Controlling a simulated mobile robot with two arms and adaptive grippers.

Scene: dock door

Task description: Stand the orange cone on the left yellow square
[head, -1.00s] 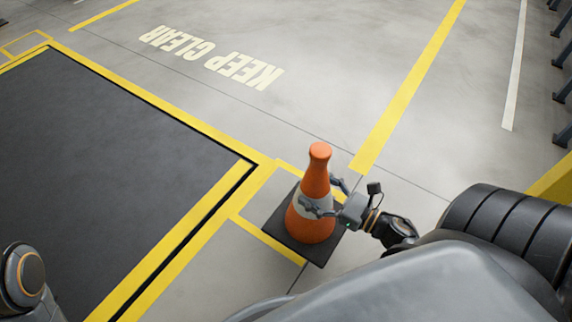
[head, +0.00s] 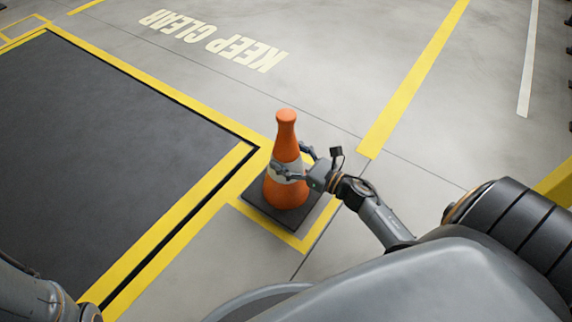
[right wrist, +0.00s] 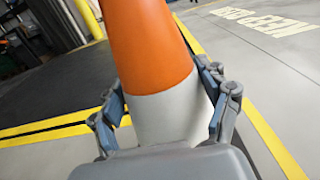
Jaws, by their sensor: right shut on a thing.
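The orange cone (head: 286,135) has a white band and a dark square base, and it is upright in the head view. My right gripper (head: 291,162) is shut on the white band, with one finger on each side; the right wrist view shows the cone (right wrist: 150,45) between the fingers (right wrist: 162,88). The cone's base is over a yellow-outlined square (head: 300,242) beside the dark dock plate. Its near edges show; the base hides much of the rest. I cannot tell whether the base touches the floor. Another yellow-outlined square (head: 22,42) is at the far upper left. My left gripper is out of view.
The dark dock plate (head: 100,150) with yellow borders fills the left. White KEEP CLEAR lettering (head: 215,40) and a long yellow stripe (head: 410,85) mark the grey floor beyond the cone. The floor there is free.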

